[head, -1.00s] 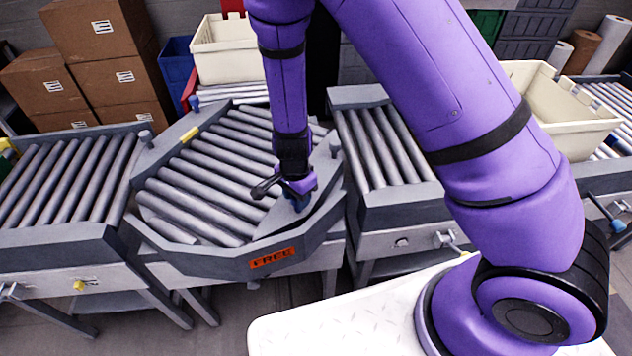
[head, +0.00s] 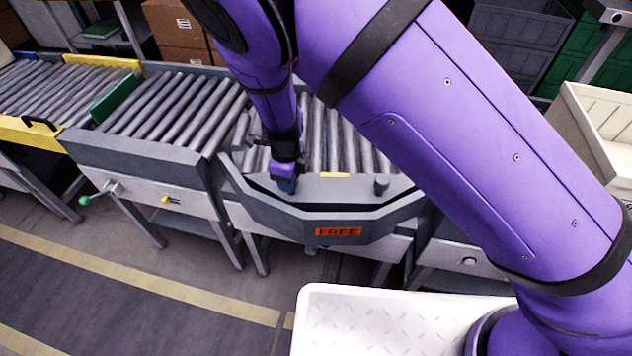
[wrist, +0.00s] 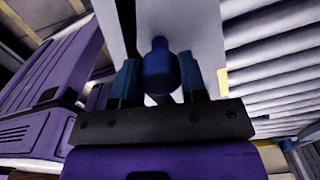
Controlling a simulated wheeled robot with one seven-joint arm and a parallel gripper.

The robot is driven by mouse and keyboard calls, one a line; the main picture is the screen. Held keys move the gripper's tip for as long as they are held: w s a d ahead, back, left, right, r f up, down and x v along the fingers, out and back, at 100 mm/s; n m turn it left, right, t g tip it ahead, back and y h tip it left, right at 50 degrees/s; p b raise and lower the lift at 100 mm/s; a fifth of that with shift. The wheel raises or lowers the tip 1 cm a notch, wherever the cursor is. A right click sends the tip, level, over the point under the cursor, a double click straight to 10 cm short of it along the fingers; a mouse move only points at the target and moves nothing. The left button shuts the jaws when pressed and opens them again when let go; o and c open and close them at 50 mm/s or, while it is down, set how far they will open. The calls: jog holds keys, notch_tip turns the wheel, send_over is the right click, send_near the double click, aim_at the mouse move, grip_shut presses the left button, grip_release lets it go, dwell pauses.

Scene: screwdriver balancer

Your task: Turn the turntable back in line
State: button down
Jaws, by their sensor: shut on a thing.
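The turntable (head: 335,191) is a grey roller deck in the middle of the head view, on an angular frame with an orange FREE label (head: 338,232). Its near side rail runs roughly along the frame's front, and its rollers look close to parallel with the neighbouring ones; exact alignment is hard to tell behind my arm. My gripper (head: 288,186) points down at the left end of this rail. In the wrist view its fingers (wrist: 160,82) are shut on a dark blue knob (wrist: 160,62) above the grey rail.
A roller conveyor (head: 140,150) adjoins on the left, with a green-tipped lever (head: 86,200) on its front. A cream bin (head: 590,125) stands at the right. Boxes (head: 180,28) are behind. Open floor (head: 120,300) lies at the front left.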

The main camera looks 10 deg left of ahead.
jog(key=a, duration=0.2)
jog(key=w+a+m, duration=0.2)
jog(key=a, duration=0.1)
jog(key=shift+w+a, duration=0.15)
jog(key=shift+a, duration=0.2)
jog(key=shift+w+a, duration=0.15)
jog(key=shift+a, duration=0.15)
jog(key=shift+r, duration=0.1)
jog(key=c, duration=0.7)
grip_release()
jog(key=shift+w+a, duration=0.1)
jog(key=shift+a, duration=0.05)
jog(key=shift+o, duration=0.2)
notch_tip(320, 180, up, 11)
jog(key=shift+f, duration=0.2)
